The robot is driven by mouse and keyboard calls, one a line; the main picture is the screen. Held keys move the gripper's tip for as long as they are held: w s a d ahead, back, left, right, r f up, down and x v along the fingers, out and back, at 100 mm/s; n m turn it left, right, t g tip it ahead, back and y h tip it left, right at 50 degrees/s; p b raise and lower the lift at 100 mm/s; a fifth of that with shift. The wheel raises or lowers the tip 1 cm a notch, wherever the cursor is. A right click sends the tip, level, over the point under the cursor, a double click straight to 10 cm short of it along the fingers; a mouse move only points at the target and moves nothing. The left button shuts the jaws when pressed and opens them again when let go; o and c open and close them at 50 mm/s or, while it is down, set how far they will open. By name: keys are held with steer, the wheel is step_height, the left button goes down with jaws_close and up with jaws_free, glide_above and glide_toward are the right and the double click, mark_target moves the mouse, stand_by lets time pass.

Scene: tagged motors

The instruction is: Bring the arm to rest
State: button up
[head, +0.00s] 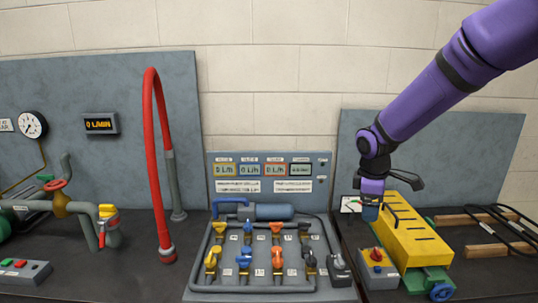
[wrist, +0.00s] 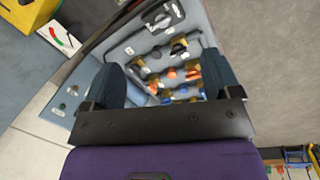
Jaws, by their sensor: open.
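My purple arm reaches in from the upper right in the head view and bends down at the wrist. My gripper (head: 370,208) hangs at the left edge of a yellow slotted block (head: 415,237); whether it touches the block cannot be told. In the wrist view my gripper (wrist: 165,80) shows two dark fingers spread wide apart. Nothing is held between them. The valve panel (wrist: 140,40) appears beyond the gap between the fingers, tilted and a little blurred.
The valve board (head: 265,289) with coloured handles stands in the middle. A red hose (head: 151,120) arches up on the left. A box with a red and yellow knob (head: 378,268) sits before the yellow block. Black bent rods (head: 490,228) lie at the right.

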steer(key=s+d+r+m+t, duration=0.25)
steer(key=s+r+m, duration=0.45)
steer(key=s+r, duration=0.65)
steer(key=s+r+m, duration=0.1)
steer(key=s+m, duration=0.2)
steer(key=s, duration=0.5)
steer(key=s+d+r+m+t+y, duration=0.1)
steer(key=s+r+m, duration=0.1)
steer(key=s, duration=0.7)
steer(key=shift+m, duration=0.6)
